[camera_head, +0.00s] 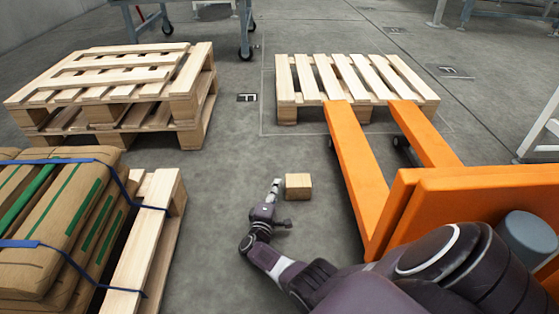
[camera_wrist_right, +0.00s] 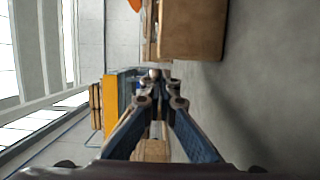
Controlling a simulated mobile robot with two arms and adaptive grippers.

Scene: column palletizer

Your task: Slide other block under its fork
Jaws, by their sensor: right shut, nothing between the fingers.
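A small wooden block (camera_head: 298,187) lies on the floor to the left of the pallet jack's left fork (camera_head: 354,170), with bare floor between them. The right fork (camera_head: 424,135) also shows, and the orange forks reach to the front of a wooden pallet (camera_head: 350,78). My right gripper (camera_head: 276,185) is shut and empty, low beside the block's left side. In the right wrist view its fingers (camera_wrist_right: 158,80) meet, and the block (camera_wrist_right: 193,30) fills the top. I cannot tell whether they touch. No other loose block is clearly visible. My left gripper is out of view.
Stacked pallets (camera_head: 110,85) stand at the back left. The pallet jack's orange body (camera_head: 470,205) blocks the right. Floor between the stacks and the block is clear.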

